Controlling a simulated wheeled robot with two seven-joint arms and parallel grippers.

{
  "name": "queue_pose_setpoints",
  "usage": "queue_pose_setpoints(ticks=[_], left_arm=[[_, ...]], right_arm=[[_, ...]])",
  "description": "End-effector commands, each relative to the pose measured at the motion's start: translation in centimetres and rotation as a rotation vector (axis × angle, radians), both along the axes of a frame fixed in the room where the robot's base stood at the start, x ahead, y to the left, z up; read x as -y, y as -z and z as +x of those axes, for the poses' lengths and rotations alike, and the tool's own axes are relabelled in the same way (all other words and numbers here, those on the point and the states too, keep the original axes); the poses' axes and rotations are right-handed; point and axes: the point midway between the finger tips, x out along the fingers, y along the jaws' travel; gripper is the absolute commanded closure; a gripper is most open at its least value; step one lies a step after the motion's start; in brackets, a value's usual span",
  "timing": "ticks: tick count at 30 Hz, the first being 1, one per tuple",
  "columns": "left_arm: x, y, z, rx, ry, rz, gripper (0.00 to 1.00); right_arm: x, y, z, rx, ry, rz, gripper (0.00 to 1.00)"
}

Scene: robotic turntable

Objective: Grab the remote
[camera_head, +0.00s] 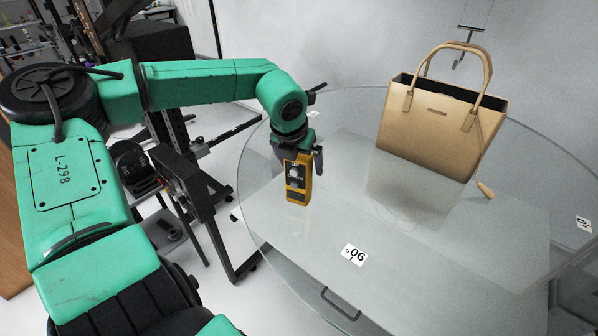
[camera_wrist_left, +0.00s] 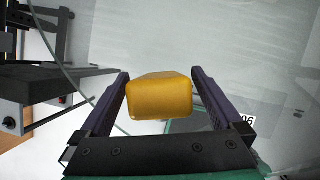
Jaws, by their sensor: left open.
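The remote (camera_head: 298,181) is a yellow block with a dark face and round buttons. It stands upright near the left part of the glass turntable (camera_head: 400,262) in the head view. My left gripper (camera_head: 304,160) is above and around its upper part. In the left wrist view the yellow end of the remote (camera_wrist_left: 159,99) lies between the two dark fingers of my left gripper (camera_wrist_left: 160,85). The fingers are open, with a small gap beside the remote. My right gripper is not in view.
A tan handbag (camera_head: 440,122) stands on the turntable at the back right, below a hanging hook (camera_head: 464,45). A white label (camera_head: 354,254) marked 06 is at the front. The glass between remote and bag is clear. A black metal frame (camera_head: 190,190) stands left of the turntable.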

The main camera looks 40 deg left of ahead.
Motion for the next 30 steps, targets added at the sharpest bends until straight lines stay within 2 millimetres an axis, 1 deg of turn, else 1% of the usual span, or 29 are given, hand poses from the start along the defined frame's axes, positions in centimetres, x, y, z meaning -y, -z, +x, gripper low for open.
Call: queue_pose_setpoints(ticks=[3,7,8,9,11,12,14,15,20,23,26,30], left_arm=[[-0.1,0.5,0.2,0.001,0.000,0.000,0.00],[-0.1,0.5,0.2,0.002,-0.001,-0.001,0.00],[-0.1,0.5,0.2,0.001,-0.001,-0.001,0.08],[-0.1,0.5,0.2,0.001,-0.001,-0.001,0.23],[-0.1,0.5,0.2,0.001,-0.001,-0.001,0.46],[-0.1,0.5,0.2,0.001,-0.001,-0.001,0.61],[-0.1,0.5,0.2,0.001,-0.001,-0.001,0.84],[-0.1,0.5,0.2,0.002,-0.001,-0.001,0.87],[-0.1,0.4,0.2,0.002,-0.001,-0.001,0.87],[-0.1,-0.2,0.3,0.006,-0.002,-0.001,0.87],[-0.1,-2.1,0.3,0.008,-0.001,0.001,0.87],[-0.2,-5.9,0.3,0.006,-0.004,0.003,0.87]], right_arm=[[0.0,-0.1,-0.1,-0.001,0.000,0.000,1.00],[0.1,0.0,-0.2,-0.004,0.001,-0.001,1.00],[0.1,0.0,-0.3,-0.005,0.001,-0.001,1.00],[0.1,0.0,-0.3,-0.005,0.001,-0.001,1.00],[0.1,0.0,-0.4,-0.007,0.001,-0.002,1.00],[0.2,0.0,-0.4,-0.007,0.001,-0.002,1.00],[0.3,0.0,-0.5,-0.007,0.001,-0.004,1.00],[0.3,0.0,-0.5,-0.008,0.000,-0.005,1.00],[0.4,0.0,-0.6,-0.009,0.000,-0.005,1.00],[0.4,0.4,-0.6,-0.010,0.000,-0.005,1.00],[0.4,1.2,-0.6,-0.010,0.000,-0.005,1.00],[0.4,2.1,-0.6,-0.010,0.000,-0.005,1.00]])
